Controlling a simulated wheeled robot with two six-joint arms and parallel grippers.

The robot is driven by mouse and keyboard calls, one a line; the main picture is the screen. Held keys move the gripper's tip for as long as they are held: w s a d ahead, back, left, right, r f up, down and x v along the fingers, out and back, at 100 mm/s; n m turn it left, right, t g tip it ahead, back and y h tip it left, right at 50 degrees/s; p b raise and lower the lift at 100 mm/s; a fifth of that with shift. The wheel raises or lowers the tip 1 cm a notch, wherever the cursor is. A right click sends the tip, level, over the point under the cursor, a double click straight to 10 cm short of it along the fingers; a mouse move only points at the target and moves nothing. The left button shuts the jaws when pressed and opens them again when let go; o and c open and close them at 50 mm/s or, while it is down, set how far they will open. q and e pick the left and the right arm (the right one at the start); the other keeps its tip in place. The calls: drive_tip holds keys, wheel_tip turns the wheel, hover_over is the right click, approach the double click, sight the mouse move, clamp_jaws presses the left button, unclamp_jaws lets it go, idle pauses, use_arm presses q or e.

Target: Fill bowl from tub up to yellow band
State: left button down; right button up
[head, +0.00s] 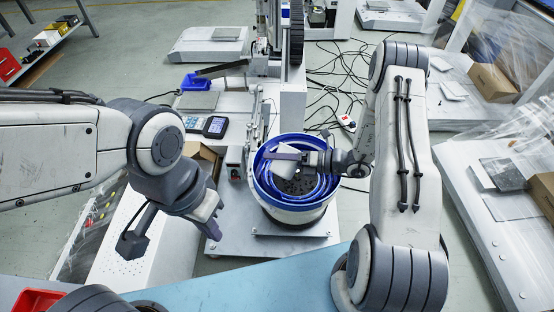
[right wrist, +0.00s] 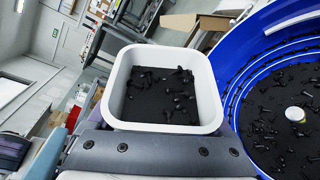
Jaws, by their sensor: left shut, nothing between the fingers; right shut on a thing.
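The bowl (head: 292,215) is a round feeder with a blue inside and a pale outer wall, at the centre of the head view. Black screws lie on its floor; its blue wall (right wrist: 242,52) fills the right of the right wrist view. My right gripper (head: 300,157) is shut on the white tub (head: 285,150), over the bowl. In the right wrist view the tub (right wrist: 210,95) holds loose black screws spread over its dark floor. My left gripper (head: 214,226) is shut and empty, left of the bowl. I cannot make out a yellow band.
A blue-grey work surface (head: 245,282) lies in front, with a red bin (head: 36,301) at its left end. A cardboard box (head: 206,158) and a handheld device (head: 215,127) sit left of the bowl. Cables (head: 340,75) lie on the floor behind.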

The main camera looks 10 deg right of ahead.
drive_tip(key=shift+w+f+m+y+b, duration=0.1)
drive_tip(key=shift+f+m+y+b, duration=0.3)
drive_tip(key=shift+m+b, duration=0.4)
idle(0.4)
drive_tip(key=shift+w+d+r+m+y+b, duration=0.15)
drive_tip(key=shift+m+y+b, duration=0.1)
drive_tip(key=shift+m+b, duration=0.35)
drive_tip(key=shift+w+d+r+m+y+b, duration=0.15)
drive_tip(key=shift+m+y+b, duration=0.1)
drive_tip(key=shift+m+b, duration=0.35)
drive_tip(key=shift+r+p, duration=0.15)
drive_tip(key=shift+p, duration=0.15)
drive_tip(key=shift+w+d+r+m+t+y+p, duration=0.15)
drive_tip(key=shift+m+y+p, duration=0.15)
drive_tip(key=shift+m, duration=0.35)
drive_tip(key=shift+w+d+r+m+t+y+p, duration=0.1)
drive_tip(key=shift+d+r+m+t+y+p, duration=0.1)
drive_tip(key=shift+m+p, duration=0.35)
